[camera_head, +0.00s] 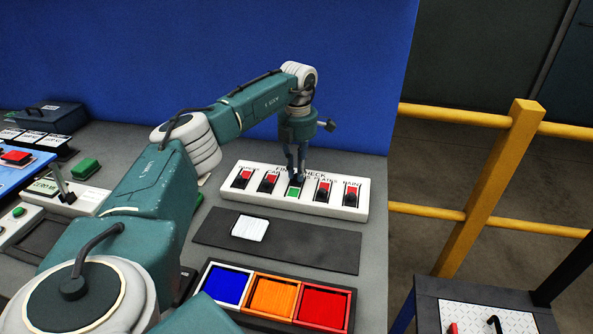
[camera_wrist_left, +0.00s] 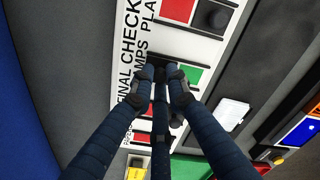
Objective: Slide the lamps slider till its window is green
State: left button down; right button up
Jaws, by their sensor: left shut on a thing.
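The white final check panel (camera_head: 276,206) stands on the grey bench and carries several sliders in a row. The lamps slider is the middle one, and its window (camera_head: 293,191) is green. The green window also shows in the left wrist view (camera_wrist_left: 194,78), beside the lamps label. My left gripper (camera_head: 296,178) points down at the far end of this slider and is shut on its knob. The fingers mostly hide the knob, also in the left wrist view (camera_wrist_left: 162,74). The right gripper is not in view.
The neighbouring sliders have red windows (camera_head: 269,175) (camera_head: 322,187). In front of the panel lies a dark mat (camera_head: 310,245) with a white plate (camera_head: 250,228). Nearer are blue, orange and red bins (camera_head: 271,296). A yellow railing (camera_head: 490,185) stands at the right.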

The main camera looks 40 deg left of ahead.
pick_arm(q)
jog(key=c, duration=1.7)
grip_release()
jog(key=shift+w+a+r, duration=0.1)
jog(key=shift+w+r, duration=0.05)
jog(key=shift+w, duration=0.05)
notch_tip(320, 180, up, 12)
jog(key=shift+f, duration=0.1)
